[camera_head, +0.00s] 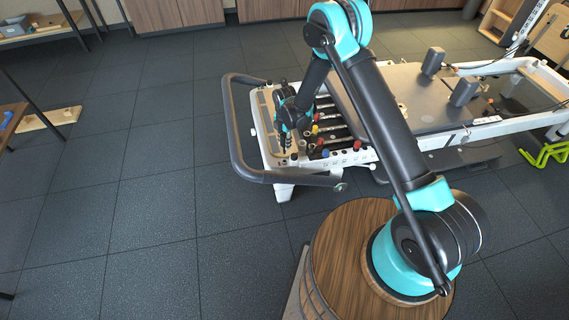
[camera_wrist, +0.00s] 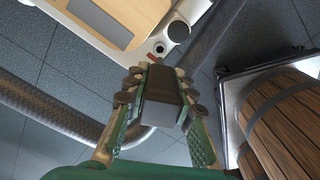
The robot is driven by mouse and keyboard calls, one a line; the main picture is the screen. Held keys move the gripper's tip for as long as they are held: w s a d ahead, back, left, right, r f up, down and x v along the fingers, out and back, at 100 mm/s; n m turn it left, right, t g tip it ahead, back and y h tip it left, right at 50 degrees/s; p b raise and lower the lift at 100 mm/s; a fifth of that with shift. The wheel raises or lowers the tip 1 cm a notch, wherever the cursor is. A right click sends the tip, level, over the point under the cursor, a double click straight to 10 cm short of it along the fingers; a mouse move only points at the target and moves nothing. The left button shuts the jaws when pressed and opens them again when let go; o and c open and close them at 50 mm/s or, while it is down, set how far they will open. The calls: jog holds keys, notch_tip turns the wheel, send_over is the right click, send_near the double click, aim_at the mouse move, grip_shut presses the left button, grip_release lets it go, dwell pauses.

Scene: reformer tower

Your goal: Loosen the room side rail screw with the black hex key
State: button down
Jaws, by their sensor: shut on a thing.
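My gripper (camera_head: 284,128) reaches down over the near left end of the reformer (camera_head: 258,112). In the wrist view my gripper (camera_wrist: 156,78) is shut on a dark, blocky piece (camera_wrist: 162,96), which looks like the handle of the black hex key. The key's thin shaft and tip cannot be made out. A small red piece (camera_wrist: 152,57) shows just past the fingertips. A dark round fitting (camera_wrist: 160,47) sits in the white frame beyond them; it may be the rail screw, but I cannot tell. Any contact between key and screw is hidden.
A curved dark bar (camera_head: 236,150) wraps the reformer's end, close to my gripper. Coloured spring ends (camera_head: 318,145) lie right of it. A wooden barrel (camera_head: 335,250) shows in front; it also shows in the wrist view (camera_wrist: 285,120).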

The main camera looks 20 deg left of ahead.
dwell(0.3)
jog(key=m, duration=0.6)
jog(key=shift+m, duration=0.3)
dwell(0.5)
